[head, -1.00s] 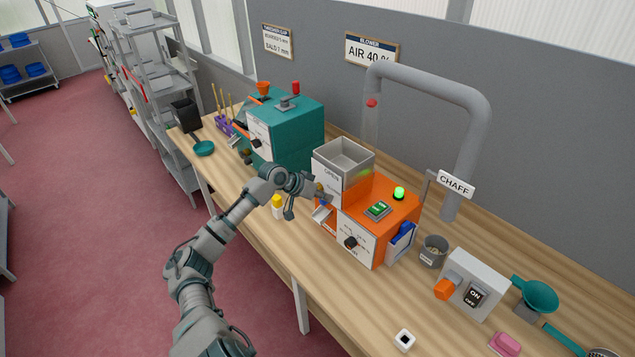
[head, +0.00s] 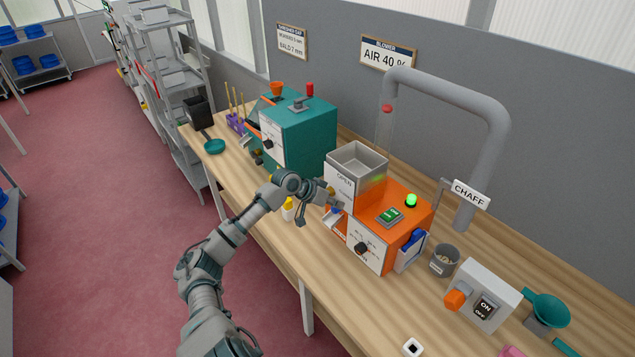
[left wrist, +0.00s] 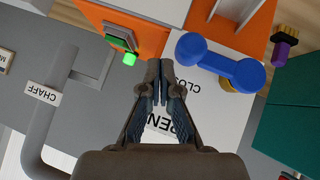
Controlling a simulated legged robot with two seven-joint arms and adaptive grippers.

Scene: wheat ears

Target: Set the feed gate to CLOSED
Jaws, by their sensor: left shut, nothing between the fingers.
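The orange machine (head: 398,220) has a grey hopper (head: 357,158) on top, with a white plate marked OPEN (head: 342,183) on its front. In the left wrist view, the blue dumbbell-shaped gate lever (left wrist: 222,63) lies across the white plate (left wrist: 213,115). Its left end is near the partly covered "CLO" lettering, away from OPEN. My left gripper (head: 338,206) is at the front of the hopper. In the left wrist view its fingers (left wrist: 160,72) are together and empty, just left of the lever's end; contact cannot be told. The arm mostly hides the lever in the head view.
A green lamp (head: 411,200) and a green switch (head: 389,216) are on the orange machine. A teal machine (head: 305,140) stands behind left. Bare bench (head: 345,300) lies in front.

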